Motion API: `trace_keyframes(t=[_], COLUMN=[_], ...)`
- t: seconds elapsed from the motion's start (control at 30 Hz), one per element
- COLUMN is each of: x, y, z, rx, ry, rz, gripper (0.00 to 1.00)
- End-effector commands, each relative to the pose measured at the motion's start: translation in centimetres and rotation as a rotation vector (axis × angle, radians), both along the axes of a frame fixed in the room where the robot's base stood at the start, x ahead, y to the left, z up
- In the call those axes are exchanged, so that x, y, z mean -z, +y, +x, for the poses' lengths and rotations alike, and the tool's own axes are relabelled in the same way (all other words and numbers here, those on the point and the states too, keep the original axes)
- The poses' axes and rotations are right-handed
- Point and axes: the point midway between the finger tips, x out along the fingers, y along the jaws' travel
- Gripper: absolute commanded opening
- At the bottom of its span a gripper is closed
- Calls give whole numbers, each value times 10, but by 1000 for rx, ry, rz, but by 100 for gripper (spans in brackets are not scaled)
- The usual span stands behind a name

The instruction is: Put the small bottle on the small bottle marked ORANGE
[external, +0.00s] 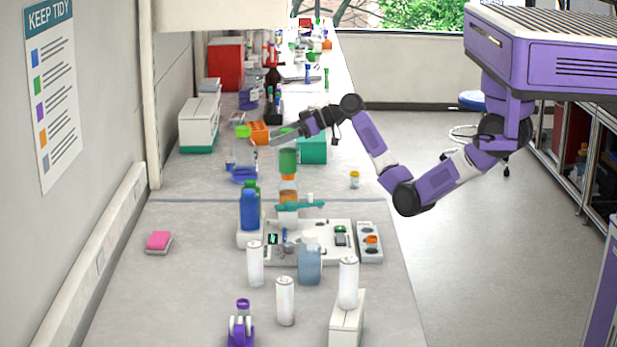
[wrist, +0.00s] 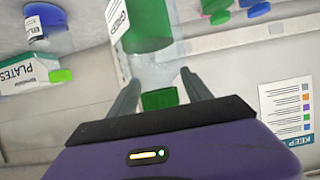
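The small bottle with a green cap, green contents and a GREEN label (external: 288,160) is upright in the external view. It also shows in the wrist view (wrist: 150,25). My gripper (external: 283,137) is at its clear upper part, just below the cap. In the wrist view the fingers (wrist: 160,80) lie on both sides of that bottle and look closed on it. The small orange bottle (external: 288,187), with an orange cap, is directly below the green one. The two look in line; I cannot tell if they touch. Its lower part is partly hidden by a teal object.
The teal object (external: 300,206) lies across a white device (external: 310,250) in front. White cylinders (external: 285,300) stand nearer the front. The bench's left front is mostly clear.

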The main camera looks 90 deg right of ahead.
Motion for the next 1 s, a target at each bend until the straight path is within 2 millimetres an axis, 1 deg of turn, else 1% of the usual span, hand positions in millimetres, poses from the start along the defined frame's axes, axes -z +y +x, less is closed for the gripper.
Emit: trace_keyframes(t=[0.17,0.27,0.37,0.6,0.7,0.83,1.0], x=[-4,-5,-11,-31,-38,-44,-48], y=[0,-1,-1,-1,-1,-1,0], z=[0,-8,-23,-70,-86,-101,-110], rx=[0,1,3,3,3,1,1], ry=[0,-1,-2,-2,-2,-1,0], rz=[0,0,-3,-2,-3,-2,0], gripper=[57,57,57,57,57,57,57])
